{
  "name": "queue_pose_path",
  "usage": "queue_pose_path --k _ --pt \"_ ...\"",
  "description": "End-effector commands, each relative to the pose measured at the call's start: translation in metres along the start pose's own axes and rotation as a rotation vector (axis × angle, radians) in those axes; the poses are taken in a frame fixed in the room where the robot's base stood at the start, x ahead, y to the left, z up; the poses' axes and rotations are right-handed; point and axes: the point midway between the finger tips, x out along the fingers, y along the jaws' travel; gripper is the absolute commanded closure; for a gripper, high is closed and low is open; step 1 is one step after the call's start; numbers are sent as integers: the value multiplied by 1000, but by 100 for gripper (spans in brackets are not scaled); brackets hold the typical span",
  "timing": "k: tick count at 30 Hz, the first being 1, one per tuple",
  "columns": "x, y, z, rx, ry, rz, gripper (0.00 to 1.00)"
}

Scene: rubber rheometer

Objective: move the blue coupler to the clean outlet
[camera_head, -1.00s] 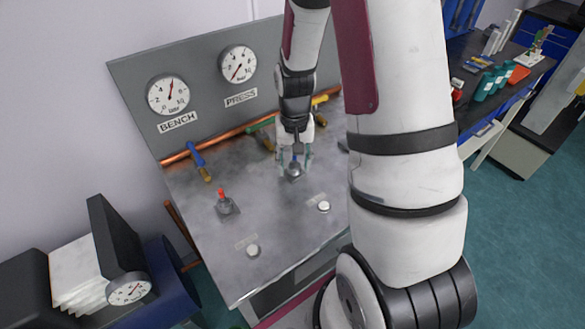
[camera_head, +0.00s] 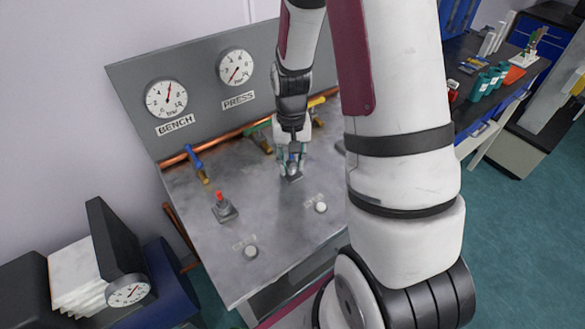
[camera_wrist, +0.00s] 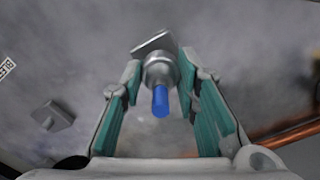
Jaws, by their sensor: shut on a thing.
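The blue coupler shows in the wrist view as a blue stem (camera_wrist: 161,102) on a round grey metal body (camera_wrist: 161,69). It stands at a square grey plate (camera_wrist: 155,42) on the bench; whether it is fully seated there I cannot tell. My gripper (camera_head: 291,168) is shut on the coupler, with its green-padded fingers (camera_wrist: 160,90) on either side of the body. In the head view my fingers mostly hide the coupler. Another square grey fitting (camera_wrist: 52,115), with no coloured stem showing, is at the left of the wrist view. I cannot tell which outlet is clean.
A red-topped fitting (camera_head: 222,208) stands left of my gripper. Blue (camera_head: 195,160), green (camera_head: 258,137) and yellow (camera_head: 316,103) valve handles line the copper pipe behind. BENCH (camera_head: 166,98) and PRESS (camera_head: 236,67) gauges stand on the back panel.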

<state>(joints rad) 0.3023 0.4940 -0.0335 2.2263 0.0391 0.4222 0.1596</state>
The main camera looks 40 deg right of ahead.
Motion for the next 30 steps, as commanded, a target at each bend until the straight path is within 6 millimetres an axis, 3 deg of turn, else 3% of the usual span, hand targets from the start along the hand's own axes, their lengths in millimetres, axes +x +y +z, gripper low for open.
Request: queue_pose_path --k 15,30 --pt "-34 1 1 0 1 0 100" --pt "-37 5 -2 61 0 2 100"
